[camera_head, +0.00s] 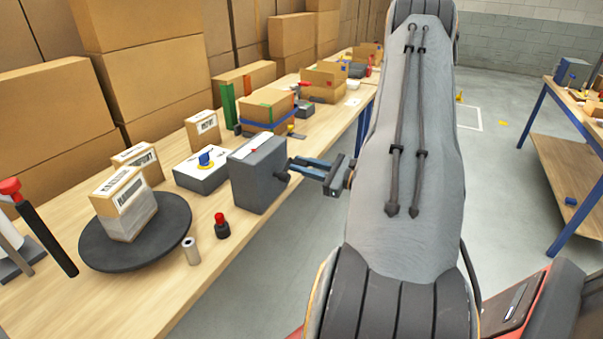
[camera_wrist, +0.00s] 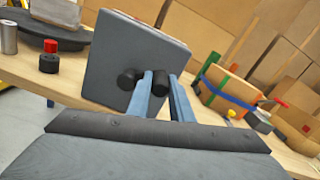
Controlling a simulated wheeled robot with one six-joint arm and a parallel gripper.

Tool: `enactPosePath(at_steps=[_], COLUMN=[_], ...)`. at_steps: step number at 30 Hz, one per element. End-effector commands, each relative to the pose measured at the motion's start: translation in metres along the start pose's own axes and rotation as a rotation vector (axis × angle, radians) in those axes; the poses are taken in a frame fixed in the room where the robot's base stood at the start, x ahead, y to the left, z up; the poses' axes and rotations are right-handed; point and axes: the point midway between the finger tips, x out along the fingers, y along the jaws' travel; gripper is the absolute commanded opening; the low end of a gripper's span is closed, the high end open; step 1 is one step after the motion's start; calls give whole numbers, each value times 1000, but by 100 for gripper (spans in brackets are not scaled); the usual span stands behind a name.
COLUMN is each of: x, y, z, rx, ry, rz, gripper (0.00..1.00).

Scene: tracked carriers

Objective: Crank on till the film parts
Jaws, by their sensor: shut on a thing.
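A grey crank box (camera_head: 258,180) stands near the table's front edge; it also fills the middle of the wrist view (camera_wrist: 125,45). My gripper (camera_head: 291,167) is at its right face, with its blue fingers shut on the dark crank handle (camera_wrist: 164,88). A dark hub (camera_wrist: 130,78) shows beside the fingers. A round dark turntable (camera_head: 95,255) carries a labelled carton (camera_head: 125,203). The carton's lower part looks pale, as if wrapped in film. A white roll (camera_head: 8,236) stands at the left edge. I cannot make out a film strip between roll and carton.
A small metal cylinder (camera_head: 191,251) and a red-capped dark piece (camera_head: 221,227) stand near the table edge. A grey control box with a blue knob (camera_head: 204,170) sits behind. Stacked cartons (camera_head: 150,75) line the back.

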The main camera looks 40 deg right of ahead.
Motion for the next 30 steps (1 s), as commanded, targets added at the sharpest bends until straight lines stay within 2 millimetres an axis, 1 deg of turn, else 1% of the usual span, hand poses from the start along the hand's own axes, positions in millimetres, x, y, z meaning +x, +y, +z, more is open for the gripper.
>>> enactPosePath(at_steps=[3, 11, 12, 13, 23, 26, 30], x=[0, 0, 0, 0, -2, -10, -33], y=[0, 0, 0, 0, 0, 0, 0], z=[2, 2, 2, 2, 2, 1, 0], rx=[-35, -38, -37, -37, -36, -36, -36], ry=[0, 0, 0, 0, 0, 1, 1], rz=[0, 0, 0, 0, 0, -2, -5], gripper=[0, 0, 23, 27, 27, 27, 27])
